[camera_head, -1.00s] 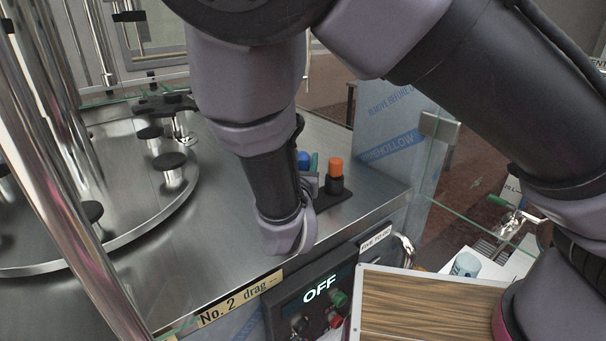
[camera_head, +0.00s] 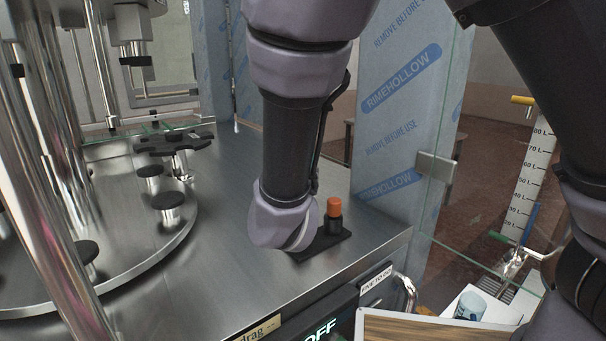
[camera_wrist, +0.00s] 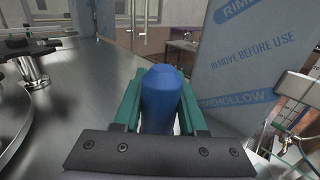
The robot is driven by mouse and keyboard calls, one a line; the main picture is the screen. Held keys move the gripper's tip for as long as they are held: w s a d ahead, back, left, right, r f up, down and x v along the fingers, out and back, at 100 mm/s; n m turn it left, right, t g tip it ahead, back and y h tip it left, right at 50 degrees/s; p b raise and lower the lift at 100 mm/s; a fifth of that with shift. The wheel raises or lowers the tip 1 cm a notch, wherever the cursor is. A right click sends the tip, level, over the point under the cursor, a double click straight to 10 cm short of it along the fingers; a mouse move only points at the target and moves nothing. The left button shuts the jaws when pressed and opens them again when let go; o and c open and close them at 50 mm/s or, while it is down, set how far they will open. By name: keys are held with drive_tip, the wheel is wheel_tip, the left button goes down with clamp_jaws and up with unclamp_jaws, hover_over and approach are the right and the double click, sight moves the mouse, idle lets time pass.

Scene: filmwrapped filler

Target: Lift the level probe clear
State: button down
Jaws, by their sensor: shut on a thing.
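My gripper (camera_wrist: 160,98) shows in the wrist view, its green fingers closed on both sides of a blue, round-topped piece (camera_wrist: 161,84), which looks like the top of the level probe. The lower part of this piece is hidden by the gripper, so I cannot tell whether it is clear of its seat. In the head view my wrist hides the fingers and the blue piece. An orange-topped black piece (camera_head: 334,212) stands upright on a black base (camera_head: 330,240), just right of my wrist.
A round steel turntable (camera_head: 120,270) with black-topped posts lies to the left, behind bright upright columns. A film-wrapped panel (camera_head: 395,100) stands behind, with a glass edge to the right. A scaled white gauge (camera_head: 532,170) stands far right. The steel deck (camera_head: 235,200) between is bare.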

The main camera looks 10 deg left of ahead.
drive_tip(key=shift+r, duration=0.15)
drive_tip(key=shift+f, duration=0.55)
drive_tip(key=shift+f, duration=0.55)
